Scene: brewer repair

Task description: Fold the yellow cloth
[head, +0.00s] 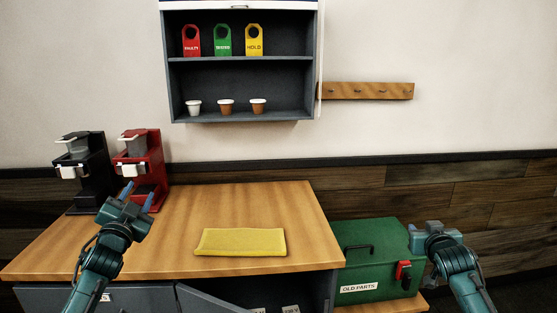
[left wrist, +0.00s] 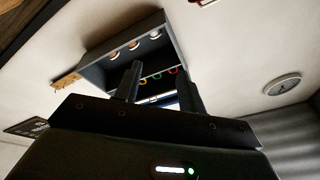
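The yellow cloth (head: 241,242) lies on the wooden counter near its front edge. It looks like a wide, shallow rectangle with a slightly thick front edge; I cannot tell how many layers it has. My left gripper (head: 139,193) is over the counter's left part, left of the cloth and apart from it. Its fingers are spread with nothing between them, and they also show apart in the left wrist view (left wrist: 158,82). My right gripper (head: 413,229) is to the right of the counter, by the green box, away from the cloth; its finger opening is not clear.
A black brewer (head: 88,185) and a red brewer (head: 146,165) stand at the counter's (head: 285,205) back left. A green "OLD PARTS" box (head: 375,245) stands right of the counter. A cabinet door (head: 215,302) hangs open below. The counter around the cloth is clear.

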